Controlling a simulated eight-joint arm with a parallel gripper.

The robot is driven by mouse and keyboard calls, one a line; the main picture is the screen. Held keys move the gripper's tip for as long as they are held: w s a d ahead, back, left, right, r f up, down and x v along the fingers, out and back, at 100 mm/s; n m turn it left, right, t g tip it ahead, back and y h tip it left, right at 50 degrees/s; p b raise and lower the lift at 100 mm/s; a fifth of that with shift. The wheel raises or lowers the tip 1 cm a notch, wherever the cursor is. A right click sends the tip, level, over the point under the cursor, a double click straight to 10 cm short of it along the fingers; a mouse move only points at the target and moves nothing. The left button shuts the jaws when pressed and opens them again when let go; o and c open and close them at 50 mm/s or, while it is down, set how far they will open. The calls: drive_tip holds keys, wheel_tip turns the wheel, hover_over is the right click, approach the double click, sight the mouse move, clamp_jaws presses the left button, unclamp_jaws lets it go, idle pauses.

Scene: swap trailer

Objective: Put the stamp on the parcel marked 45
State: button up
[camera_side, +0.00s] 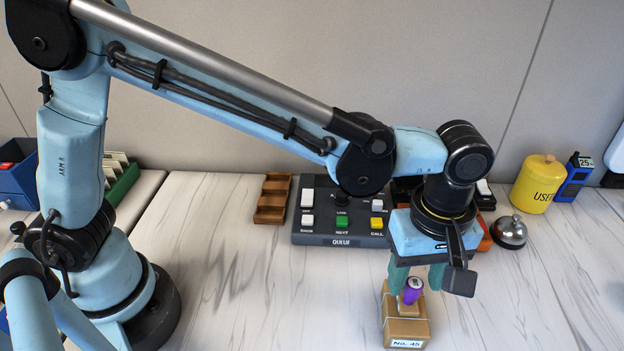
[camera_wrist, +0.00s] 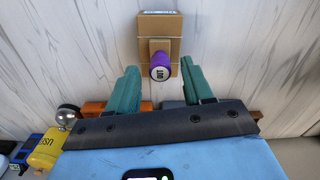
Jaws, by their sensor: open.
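The stamp (camera_side: 413,289) has a purple handle with a pale top and stands upright on a brown cardboard parcel (camera_side: 405,333) labelled "No. 45", at the front right of the side view. My gripper (camera_side: 418,280) points down over the parcel, with its green fingers at either side of the stamp's handle. In the wrist view the stamp (camera_wrist: 160,67) stands on the parcel (camera_wrist: 158,25), and its top reads "OUT". The open fingers of my gripper (camera_wrist: 160,92) show gaps to both sides of the handle. The stamp's underside is hidden.
A grey button console (camera_side: 340,215) stands behind the parcel, with a brown wooden tray (camera_side: 273,198) at its left. A silver bell (camera_side: 509,232) and a yellow container (camera_side: 537,184) stand at the right. The table is clear left of the parcel.

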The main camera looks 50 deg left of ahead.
sight(415, 282)
wheel_tip(415, 282, up, 10)
drive_tip(key=w+a+m+t+h, duration=0.1)
drive_tip(key=a+m+t, duration=0.25)
drive_tip(key=a, duration=1.05)
drive_tip(key=s+a+f+m+t, duration=0.2)
drive_tip(key=a+m, duration=0.1)
drive_tip(key=a, duration=0.4)
drive_tip(key=s+a+f+m+t+y, duration=0.1)
drive_tip(key=s+a+f+m, duration=0.1)
drive_tip(key=a, duration=0.5)
drive_tip(key=shift+s+a+f+m+t, duration=0.15)
drive_tip(key=shift+s+f+m+t, duration=0.35)
drive_tip(key=shift+m, duration=0.65)
drive_tip(key=shift+w+f, duration=0.1)
drive_tip(key=shift+w, duration=0.1)
